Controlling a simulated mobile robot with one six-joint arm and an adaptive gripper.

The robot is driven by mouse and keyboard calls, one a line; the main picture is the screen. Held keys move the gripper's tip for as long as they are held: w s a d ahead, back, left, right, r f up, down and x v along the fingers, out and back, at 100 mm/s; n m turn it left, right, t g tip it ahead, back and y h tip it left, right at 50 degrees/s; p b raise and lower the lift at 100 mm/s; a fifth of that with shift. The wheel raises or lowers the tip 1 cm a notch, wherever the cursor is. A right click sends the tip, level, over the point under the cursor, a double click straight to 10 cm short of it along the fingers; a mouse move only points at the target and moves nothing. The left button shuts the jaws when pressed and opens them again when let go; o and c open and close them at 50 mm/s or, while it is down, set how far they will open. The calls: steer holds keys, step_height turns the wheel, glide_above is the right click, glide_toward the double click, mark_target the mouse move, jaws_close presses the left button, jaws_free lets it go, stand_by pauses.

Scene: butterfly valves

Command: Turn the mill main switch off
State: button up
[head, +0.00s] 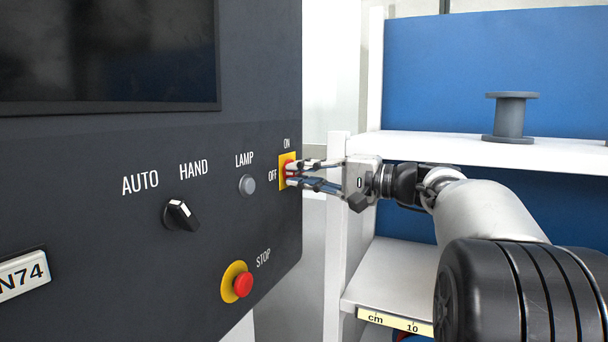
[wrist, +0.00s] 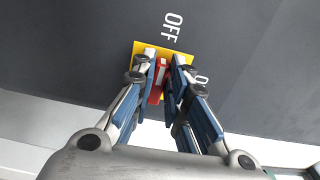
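The mill main switch is a red handle (head: 291,169) on a yellow plate (head: 284,181) at the right edge of the dark panel, with ON above it and OFF to its left. My gripper (head: 301,173) reaches in from the right, its two fingers straddling the handle. In the wrist view the red handle (wrist: 156,90) sits between the closely spaced fingertips of my gripper (wrist: 164,66), which hide part of it. The handle lies roughly lengthwise toward the OFF label, with a pale mark at that end. The fingers look closed on its sides.
Left of the switch are a lamp button (head: 247,185), a black AUTO/HAND knob (head: 181,214) and a red STOP button (head: 242,285). A white shelf (head: 455,149) with a grey spool (head: 510,118) stands at right, close behind my arm.

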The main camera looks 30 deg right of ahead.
steer(key=o, duration=0.4)
steer(key=shift+d, duration=0.1)
steer(key=v, duration=1.2)
